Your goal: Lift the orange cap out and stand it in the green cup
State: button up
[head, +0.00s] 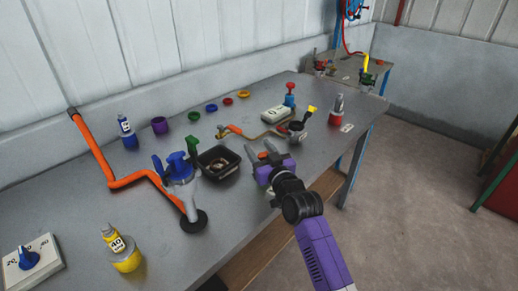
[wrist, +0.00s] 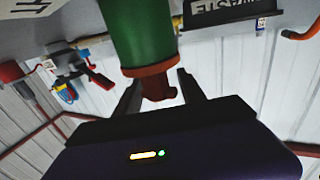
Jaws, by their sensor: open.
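My gripper (head: 260,151) is open over the bench, right of the black tray; it also shows in the wrist view (wrist: 158,92). That view is upside down. There, a green cylinder, perhaps the green cup (wrist: 145,32), stands in front of the fingers. An orange-brown cap with a narrower knob (wrist: 158,83) is at its end, with the knob between the open fingertips. I cannot tell whether the fingers touch it.
The black tray (head: 218,162), labelled WASTE in the wrist view (wrist: 230,12), is left of my gripper. Several coloured rings lie near the wall.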

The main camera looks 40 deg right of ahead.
jog(key=v, duration=0.7)
jog(key=shift+s+f+b, duration=0.1)
jog(key=shift+s+b, duration=0.15)
jog(key=shift+b, duration=0.05)
jog(key=shift+s+a, duration=0.1)
jog(key=shift+s, duration=0.05)
jog(key=shift+r, duration=0.25)
jog(key=s+a+f+n+y, duration=0.1)
jog(key=s+a+y, duration=0.1)
jog(key=s+a, duration=0.5)
jog(key=s+a+f+n+g+y, duration=0.1)
jog(key=s+a, duration=0.7)
jog(key=s, duration=0.8)
jog(key=s+a+f+n+g+y, duration=0.1)
jog(key=s+a+f+n+y, duration=0.1)
jog(key=s+a, duration=0.6)
jog(key=s+f+y, duration=0.1)
jog(key=s, duration=0.3)
jog(key=shift+s+a, duration=0.2)
